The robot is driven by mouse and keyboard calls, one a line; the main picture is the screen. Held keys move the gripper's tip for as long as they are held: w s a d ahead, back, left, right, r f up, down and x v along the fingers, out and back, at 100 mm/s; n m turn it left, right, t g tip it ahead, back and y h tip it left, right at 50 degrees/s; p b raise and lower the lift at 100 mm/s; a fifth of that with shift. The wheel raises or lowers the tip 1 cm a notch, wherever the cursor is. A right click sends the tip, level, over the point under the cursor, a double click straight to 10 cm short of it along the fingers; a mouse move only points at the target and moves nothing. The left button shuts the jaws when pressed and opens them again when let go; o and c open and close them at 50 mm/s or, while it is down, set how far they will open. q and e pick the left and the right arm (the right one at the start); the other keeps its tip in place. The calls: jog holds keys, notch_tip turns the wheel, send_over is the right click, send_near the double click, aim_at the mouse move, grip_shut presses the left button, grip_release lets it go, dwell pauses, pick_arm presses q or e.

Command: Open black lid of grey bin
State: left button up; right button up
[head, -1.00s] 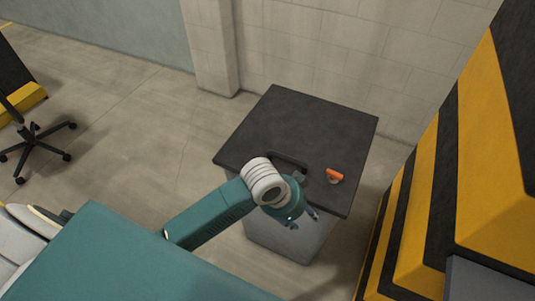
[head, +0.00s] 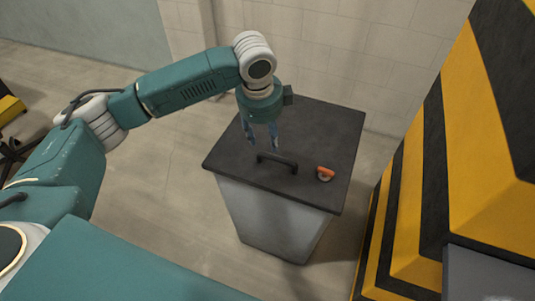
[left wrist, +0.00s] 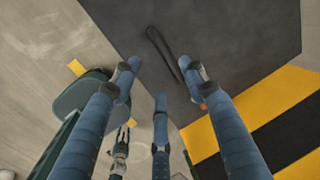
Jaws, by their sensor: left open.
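The grey bin (head: 275,217) stands on the floor with its flat black lid (head: 315,130) closed. A black bar handle (head: 277,161) sits near the lid's front edge. My left gripper (head: 262,141) points down over the lid, just behind and left of the handle, with its blue fingers spread and empty. In the left wrist view the gripper's fingers (left wrist: 160,75) are apart and the handle (left wrist: 164,52) shows beyond the fingertips. I cannot tell whether any finger touches the lid.
A small orange and grey object (head: 325,173) lies on the lid, right of the handle. A black-and-yellow striped structure (head: 420,190) rises close on the bin's right. A pale wall (head: 320,50) stands behind the bin. The floor left of the bin is clear.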

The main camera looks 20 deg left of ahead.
aim_at(269, 157)
pick_arm(q)
jog(key=f, duration=0.3)
jog(key=w+f, duration=0.1)
jog(key=f, duration=0.3)
jog(key=w+f, duration=0.1)
jog(key=f, duration=0.2)
jog(key=shift+f, duration=0.25)
jog(key=shift+w+r+p, duration=0.1)
jog(key=shift+p, duration=0.2)
grip_shut()
